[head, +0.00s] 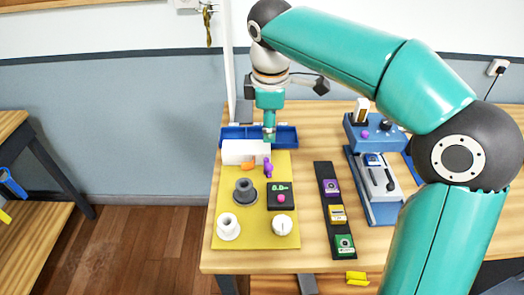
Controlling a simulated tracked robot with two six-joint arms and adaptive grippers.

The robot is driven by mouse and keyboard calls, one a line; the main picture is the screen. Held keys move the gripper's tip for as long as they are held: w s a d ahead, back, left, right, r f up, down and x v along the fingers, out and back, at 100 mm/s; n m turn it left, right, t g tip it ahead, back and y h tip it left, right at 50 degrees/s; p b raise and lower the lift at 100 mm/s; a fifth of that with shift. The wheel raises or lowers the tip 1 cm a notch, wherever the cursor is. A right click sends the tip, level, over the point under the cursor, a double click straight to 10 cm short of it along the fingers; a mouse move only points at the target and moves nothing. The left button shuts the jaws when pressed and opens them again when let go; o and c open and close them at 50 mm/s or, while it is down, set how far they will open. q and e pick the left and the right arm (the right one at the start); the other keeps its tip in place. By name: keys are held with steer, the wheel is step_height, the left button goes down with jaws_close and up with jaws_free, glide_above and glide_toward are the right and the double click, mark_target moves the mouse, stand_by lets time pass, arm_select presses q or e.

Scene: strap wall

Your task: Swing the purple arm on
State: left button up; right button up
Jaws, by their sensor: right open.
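The purple arm (267,168) is a small upright piece on the yellow board (262,240), to the right of an orange piece (248,166) and a white block (236,151). My right gripper (269,136) hangs from above, open, just behind and above the purple arm in the picture. I cannot tell whether its tips touch anything. My right arm comes in from the right and arches over the table. My left gripper is out of the picture.
The yellow board also carries a dark spool (245,191), a white spool (228,227), a display box (281,188) and a white dial (282,226). A blue tray (288,136) lies behind. A black strip (333,201) and a blue device (382,212) stand right.

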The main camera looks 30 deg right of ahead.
mark_target(270, 165)
steer(key=f, duration=0.5)
steer(key=w+d+f, duration=0.1)
steer(key=f, duration=0.5)
steer(key=w+d+f, duration=0.1)
steer(key=f, duration=0.4)
steer(key=shift+w+f+b, duration=0.2)
steer(key=shift+w+b, duration=0.05)
steer(key=shift+b, duration=0.05)
steer(key=shift+c, duration=0.2)
